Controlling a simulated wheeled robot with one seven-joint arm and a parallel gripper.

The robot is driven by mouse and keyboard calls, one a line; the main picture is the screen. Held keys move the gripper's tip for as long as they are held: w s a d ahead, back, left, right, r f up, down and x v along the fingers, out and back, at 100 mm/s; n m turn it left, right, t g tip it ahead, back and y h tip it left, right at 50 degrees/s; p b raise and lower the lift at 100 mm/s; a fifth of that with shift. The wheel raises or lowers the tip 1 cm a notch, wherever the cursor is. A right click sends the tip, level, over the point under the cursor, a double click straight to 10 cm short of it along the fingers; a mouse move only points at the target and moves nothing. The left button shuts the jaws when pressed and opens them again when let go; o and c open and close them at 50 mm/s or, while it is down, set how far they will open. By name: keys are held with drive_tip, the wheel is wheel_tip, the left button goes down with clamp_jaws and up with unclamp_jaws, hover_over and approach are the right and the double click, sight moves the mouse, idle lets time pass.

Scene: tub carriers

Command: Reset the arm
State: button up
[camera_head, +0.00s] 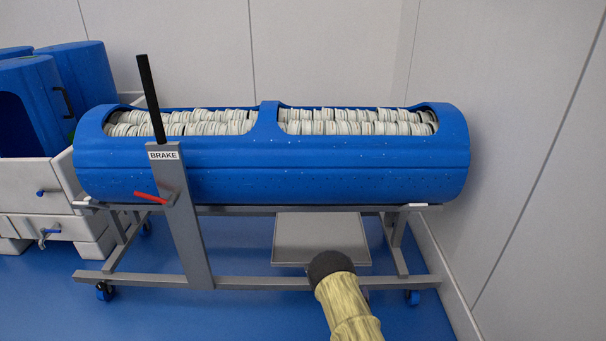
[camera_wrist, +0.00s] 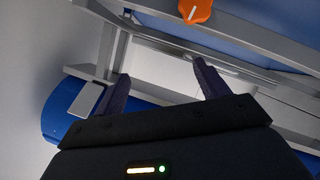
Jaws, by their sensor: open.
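My gripper (camera_wrist: 160,82) shows in the wrist view with its two dark fingers spread apart. Nothing is between the fingertips. Grey metal frame bars lie beyond them, and I cannot tell the exact distance. In the head view part of my arm (camera_head: 345,305), pale yellow with a dark rounded end, rises from the bottom edge in front of the carrier. The gripper itself cannot be made out in that view.
A blue tub carrier (camera_head: 270,185) full of white discs stands on a grey wheeled frame (camera_head: 195,240). It has a black brake lever (camera_head: 150,95) and a red handle (camera_head: 150,198). An orange knob (camera_wrist: 195,10) is near the fingers. A wall (camera_head: 520,130) closes the right.

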drive_tip(key=s+r+m+g+y+p, duration=0.1)
drive_tip(key=s+r+m+g+p, duration=0.15)
drive_tip(key=r, duration=0.85)
drive_tip(key=s+r+m+g+y+p, duration=0.1)
drive_tip(key=s+r+g, duration=0.2)
drive_tip(key=r, duration=0.9)
drive_tip(key=s+a+r+g+y+p, duration=0.1)
drive_tip(key=s+r+g+p, duration=0.15)
drive_tip(key=s+r, duration=0.8)
drive_tip(key=s+a+r+g+p, duration=0.1)
drive_tip(key=s+r+g, duration=0.2)
drive_tip(key=s+r, duration=0.75)
drive_tip(key=w+p+v, duration=0.2)
drive_tip(key=p+v, duration=1.4)
drive_tip(key=p, duration=0.2)
drive_tip(key=w+r+p+v, duration=0.1)
drive_tip(key=w+p+v, duration=0.1)
drive_tip(key=p+v, duration=1.5)
drive_tip(key=shift+d+r+p, duration=0.25)
drive_tip(key=shift+p, duration=1)
drive_tip(key=shift+s+m, duration=0.1)
drive_tip(key=shift+m, duration=0.15)
